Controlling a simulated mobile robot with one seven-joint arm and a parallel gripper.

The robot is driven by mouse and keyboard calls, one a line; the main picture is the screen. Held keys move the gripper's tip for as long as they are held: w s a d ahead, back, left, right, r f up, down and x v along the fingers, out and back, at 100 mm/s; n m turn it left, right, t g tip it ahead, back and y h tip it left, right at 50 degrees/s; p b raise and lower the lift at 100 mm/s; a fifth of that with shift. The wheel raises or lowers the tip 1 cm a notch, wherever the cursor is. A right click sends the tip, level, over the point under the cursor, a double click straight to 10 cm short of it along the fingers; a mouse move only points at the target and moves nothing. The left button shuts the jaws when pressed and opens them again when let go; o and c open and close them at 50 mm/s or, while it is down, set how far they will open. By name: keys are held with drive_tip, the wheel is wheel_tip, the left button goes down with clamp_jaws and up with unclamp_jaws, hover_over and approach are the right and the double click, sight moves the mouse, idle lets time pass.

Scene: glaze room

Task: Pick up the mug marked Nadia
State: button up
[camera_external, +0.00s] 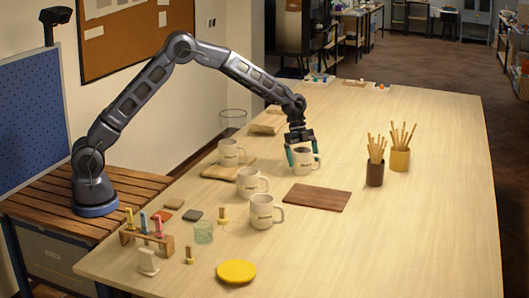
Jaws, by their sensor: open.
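Several pale mugs with dark lettering stand upright on the long wooden table. A fourth mug (306,162) is at my gripper (303,158). My gripper points down and is open, its teal fingers around or beside this mug's upper part; I cannot tell whether they touch it. The lettering is too small to read, so I cannot tell which mug says Nadia.
A yellow dish (236,271), a green glass (204,233) and a small rack (147,241) are at the front. The table's right side is clear.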

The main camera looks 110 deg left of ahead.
drive_tip(key=shift+x, duration=0.85)
drive_tip(key=c, duration=1.3)
drive_tip(key=shift+o, duration=0.2)
drive_tip(key=shift+r, duration=0.1)
